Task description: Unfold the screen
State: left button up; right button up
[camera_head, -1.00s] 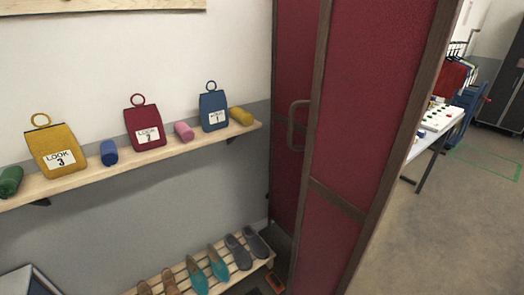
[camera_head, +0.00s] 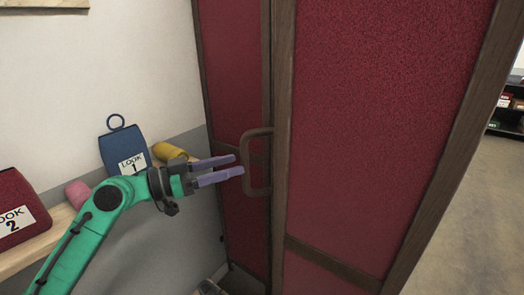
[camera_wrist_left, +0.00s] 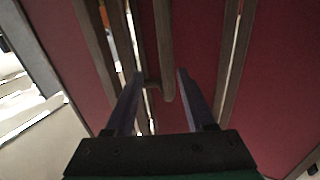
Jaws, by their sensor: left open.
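The folding screen has dark red panels (camera_head: 380,110) in brown wooden frames. It stands at the centre and right of the head view, partly folded, with a narrower panel (camera_head: 232,75) behind at the left. A brown D-shaped handle (camera_head: 248,165) sticks out to the left from a frame post. My left gripper (camera_head: 241,166) is open and empty, its purple fingers pointing right towards the handle. In the left wrist view the handle (camera_wrist_left: 167,75) shows between the two fingertips (camera_wrist_left: 160,75); I cannot tell whether they touch it. My right gripper is not in view.
A wall shelf (camera_head: 35,240) at the left bears a blue bag (camera_head: 122,146), a dark red bag (camera_head: 18,208), a pink roll (camera_head: 77,192) and a yellow roll (camera_head: 168,152). Open floor (camera_head: 470,215) lies at the far right.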

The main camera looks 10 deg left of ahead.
aim_at(242, 159)
pick_arm(q)
jog(key=x, duration=0.1)
jog(key=p+x, duration=0.2)
jog(key=x, duration=0.1)
jog(key=shift+w+a+r, duration=0.15)
jog(key=shift+w+r, duration=0.05)
jog(key=shift+w, duration=0.2)
jog(key=x, duration=0.1)
jog(key=p+x, duration=0.1)
jog(key=x, duration=0.1)
jog(key=shift+w+a+f, duration=0.15)
jog(key=shift+f, duration=0.1)
jog(key=shift+w+d+f, duration=0.1)
jog(key=shift+d, duration=0.5)
jog(key=shift+a+f, duration=0.1)
grip_shut()
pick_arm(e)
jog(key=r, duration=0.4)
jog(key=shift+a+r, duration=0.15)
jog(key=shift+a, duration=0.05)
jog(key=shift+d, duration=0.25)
